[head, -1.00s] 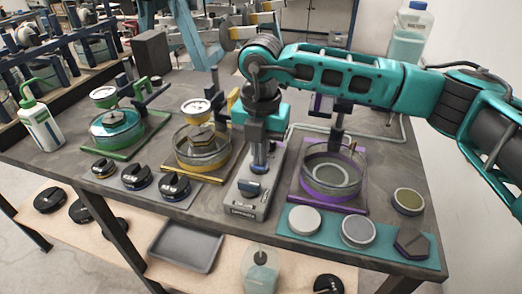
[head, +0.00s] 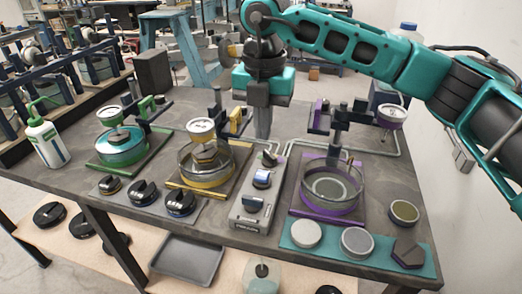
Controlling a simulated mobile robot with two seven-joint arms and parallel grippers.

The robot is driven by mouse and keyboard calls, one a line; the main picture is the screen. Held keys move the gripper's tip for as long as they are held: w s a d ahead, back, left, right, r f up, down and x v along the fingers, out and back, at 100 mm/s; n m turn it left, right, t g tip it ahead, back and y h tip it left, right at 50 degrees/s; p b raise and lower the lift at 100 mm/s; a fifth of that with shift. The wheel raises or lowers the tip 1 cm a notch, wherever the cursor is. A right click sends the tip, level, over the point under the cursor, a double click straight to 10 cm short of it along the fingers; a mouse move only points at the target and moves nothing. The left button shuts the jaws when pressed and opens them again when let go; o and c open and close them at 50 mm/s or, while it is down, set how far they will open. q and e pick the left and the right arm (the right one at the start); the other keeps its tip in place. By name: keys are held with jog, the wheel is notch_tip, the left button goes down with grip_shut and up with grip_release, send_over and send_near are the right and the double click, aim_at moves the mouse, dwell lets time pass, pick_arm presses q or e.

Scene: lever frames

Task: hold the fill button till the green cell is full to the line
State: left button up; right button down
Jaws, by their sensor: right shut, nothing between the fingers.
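The green cell (head: 121,150) is a round clear vessel on a green base at the left of the table, with teal liquid in it. I cannot make out its line or the exact level. A grey control panel (head: 247,218) with several rocker-like controls stands at the table's middle front. Its labels are too small to read, so I cannot tell which control is the fill button. My right gripper (head: 263,134) is shut and empty, pointing down, raised behind the panel and apart from it. My left gripper is out of view.
A yellow-based cell (head: 188,180) stands left of the panel and a purple-based cell (head: 305,205) right of it. Black knobs (head: 143,192) line the front left. A teal mat (head: 330,250) holds round discs. A white bottle (head: 47,143) stands far left.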

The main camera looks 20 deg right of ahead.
jog(key=shift+s+r, duration=0.1)
jog(key=shift+r, duration=1.65)
